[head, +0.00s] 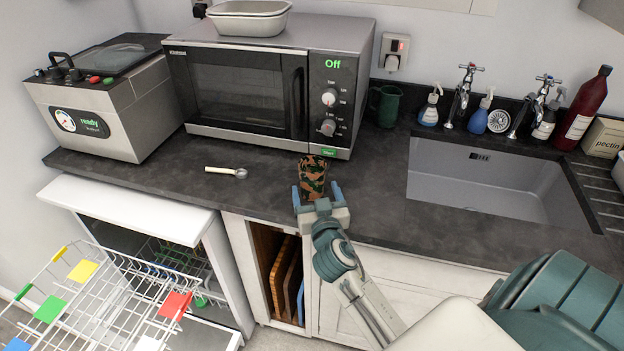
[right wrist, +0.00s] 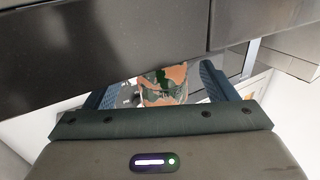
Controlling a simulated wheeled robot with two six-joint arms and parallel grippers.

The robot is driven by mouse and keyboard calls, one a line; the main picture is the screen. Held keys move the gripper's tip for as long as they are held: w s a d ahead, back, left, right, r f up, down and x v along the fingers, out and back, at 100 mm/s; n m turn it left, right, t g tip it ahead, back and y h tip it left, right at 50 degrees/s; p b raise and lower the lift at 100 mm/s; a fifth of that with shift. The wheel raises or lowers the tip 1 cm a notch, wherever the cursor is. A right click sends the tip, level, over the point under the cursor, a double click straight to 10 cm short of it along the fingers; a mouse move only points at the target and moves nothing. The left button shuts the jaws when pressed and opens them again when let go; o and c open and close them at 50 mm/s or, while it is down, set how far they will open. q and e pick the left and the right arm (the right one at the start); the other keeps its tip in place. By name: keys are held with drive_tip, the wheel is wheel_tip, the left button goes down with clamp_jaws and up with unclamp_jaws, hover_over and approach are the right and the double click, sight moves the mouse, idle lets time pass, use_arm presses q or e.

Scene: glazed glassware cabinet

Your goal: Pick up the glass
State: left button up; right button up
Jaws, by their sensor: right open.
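The glass (head: 312,175) has a green, brown and orange camouflage pattern. It stands upright on the dark countertop in front of the microwave's control side. My right gripper (head: 317,191) is open at the near side of the glass, with one blue-grey finger to its left and one to its right. In the right wrist view the glass (right wrist: 163,84) shows between the spread fingers (right wrist: 158,82), with a gap visible on each side. Its lower part is hidden by the gripper. My left gripper does not show.
The microwave (head: 262,85) stands close behind the glass. A spoon-like scoop (head: 226,171) lies on the counter to the left. The sink (head: 490,181) is to the right, with bottles behind it. An open dishwasher rack (head: 95,300) is at lower left.

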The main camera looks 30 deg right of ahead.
sight(314, 188)
drive_tip(key=p+x, duration=0.2)
drive_tip(key=x, duration=0.1)
drive_tip(key=shift+w+d, duration=0.1)
drive_tip(key=shift+w, duration=0.2)
drive_tip(key=shift+w+d, duration=0.15)
drive_tip(key=shift+w, duration=0.2)
drive_tip(key=shift+w+d+f, duration=0.1)
drive_tip(key=shift+w+f, duration=0.1)
drive_tip(key=shift+w, duration=0.05)
drive_tip(key=c, duration=1.2)
drive_tip(key=shift+r, duration=0.1)
